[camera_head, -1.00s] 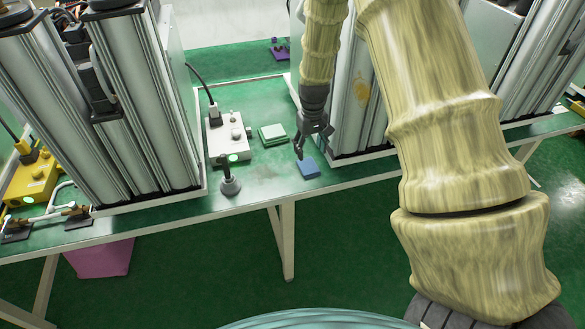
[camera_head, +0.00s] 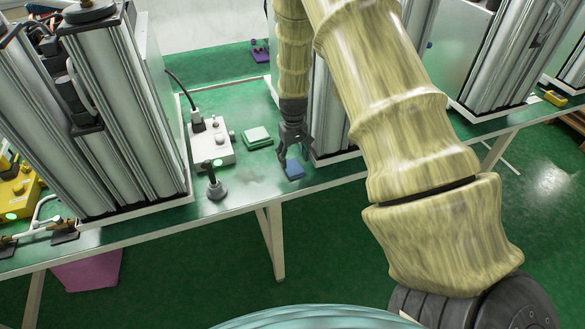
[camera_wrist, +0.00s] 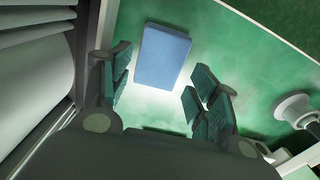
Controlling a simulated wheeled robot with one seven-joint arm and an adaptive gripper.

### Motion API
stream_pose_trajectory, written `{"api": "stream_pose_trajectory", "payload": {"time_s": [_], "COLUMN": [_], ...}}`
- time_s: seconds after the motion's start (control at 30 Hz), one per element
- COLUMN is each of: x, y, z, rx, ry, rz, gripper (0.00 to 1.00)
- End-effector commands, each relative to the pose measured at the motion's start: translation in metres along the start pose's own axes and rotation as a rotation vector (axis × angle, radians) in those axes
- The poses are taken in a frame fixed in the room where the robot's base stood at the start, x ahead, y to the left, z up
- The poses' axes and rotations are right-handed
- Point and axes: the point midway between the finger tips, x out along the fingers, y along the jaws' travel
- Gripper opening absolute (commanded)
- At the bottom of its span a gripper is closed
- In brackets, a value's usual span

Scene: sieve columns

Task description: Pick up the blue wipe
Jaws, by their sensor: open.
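The blue wipe (camera_head: 294,170) is a small folded rectangle lying flat on the green tabletop close to its front edge. My gripper (camera_head: 285,158) is just above and behind it in the head view, pointing down. In the wrist view the blue wipe (camera_wrist: 161,56) lies ahead of the two open fingers, nearer the left one. My open gripper (camera_wrist: 158,88) shows nothing between its fingers. In the head view the fingertips overlap the wipe's far side, and I cannot tell whether they touch it.
Tall metal sieve columns (camera_head: 115,110) flank the clear strip.

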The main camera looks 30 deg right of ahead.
Motion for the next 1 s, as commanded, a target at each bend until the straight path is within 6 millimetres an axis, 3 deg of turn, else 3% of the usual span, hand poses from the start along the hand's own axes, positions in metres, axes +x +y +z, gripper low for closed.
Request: {"api": "stream_pose_trajectory", "payload": {"time_s": [0.4, 0.77, 0.87, 1.0], "x": [0.037, 0.043, 0.043, 0.043], "y": [-0.002, -0.002, -0.002, -0.002], "z": [0.0, 0.0, 0.0, 0.0], "rx": [0.0, 0.0, 0.0, 0.0], "ry": [-0.002, 0.0, 0.0, 0.0], "rz": [-0.001, 0.0, 0.0, 0.0], "gripper": [0.61, 0.61, 0.44, 0.42]}}
